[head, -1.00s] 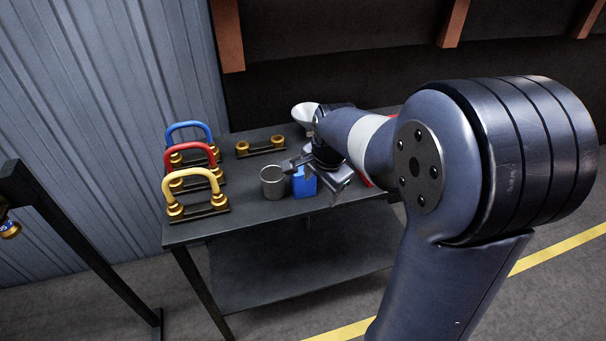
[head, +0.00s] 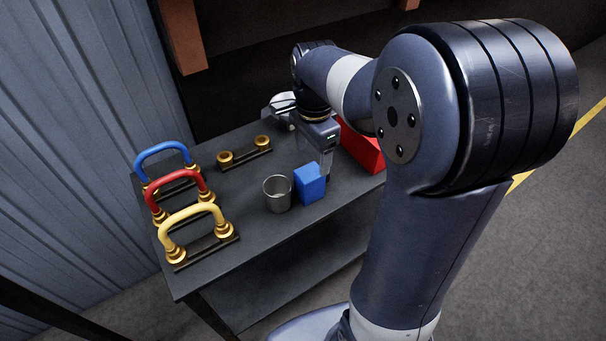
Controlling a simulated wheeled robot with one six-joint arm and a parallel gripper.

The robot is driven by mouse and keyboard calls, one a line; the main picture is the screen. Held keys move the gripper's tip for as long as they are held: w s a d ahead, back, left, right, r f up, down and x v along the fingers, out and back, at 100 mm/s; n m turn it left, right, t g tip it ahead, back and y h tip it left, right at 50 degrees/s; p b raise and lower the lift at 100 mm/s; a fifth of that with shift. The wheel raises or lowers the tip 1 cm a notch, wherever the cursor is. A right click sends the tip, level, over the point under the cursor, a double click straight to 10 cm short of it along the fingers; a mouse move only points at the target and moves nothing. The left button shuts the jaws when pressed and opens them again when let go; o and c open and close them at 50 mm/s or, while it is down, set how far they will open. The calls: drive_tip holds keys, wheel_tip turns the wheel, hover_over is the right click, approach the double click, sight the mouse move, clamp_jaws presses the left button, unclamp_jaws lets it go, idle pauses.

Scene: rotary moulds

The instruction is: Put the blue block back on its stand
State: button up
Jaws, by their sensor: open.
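The blue block (head: 310,184) stands upright on the dark table, close to the right of a grey metal cup. My gripper (head: 326,165) points down just behind and to the right of the block, and one finger shows near the block's upper right edge. It is open, and the block is not visibly held; I cannot tell whether a finger touches it. An empty rack (head: 245,153) with two gold cups sits at the back left of the table. I cannot tell which thing is the block's stand.
The metal cup (head: 278,193) is beside the block. Blue (head: 167,151), red (head: 178,176) and yellow (head: 193,212) handles sit on gold-cupped racks along the left edge. A red box (head: 362,150) is at the right, partly behind my arm. A pale bowl-like item (head: 283,103) is at the back.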

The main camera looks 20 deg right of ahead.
sight(313, 170)
wheel_tip(313, 170, down, 4)
drive_tip(key=shift+f, duration=0.1)
drive_tip(key=shift+s+a+f, duration=0.1)
drive_tip(key=shift+f, duration=1.35)
drive_tip(key=shift+s+a+f, duration=0.1)
drive_tip(key=shift+f, duration=1.35)
drive_tip(key=shift+c, duration=0.4)
drive_tip(key=shift+w, duration=0.1)
clamp_jaws()
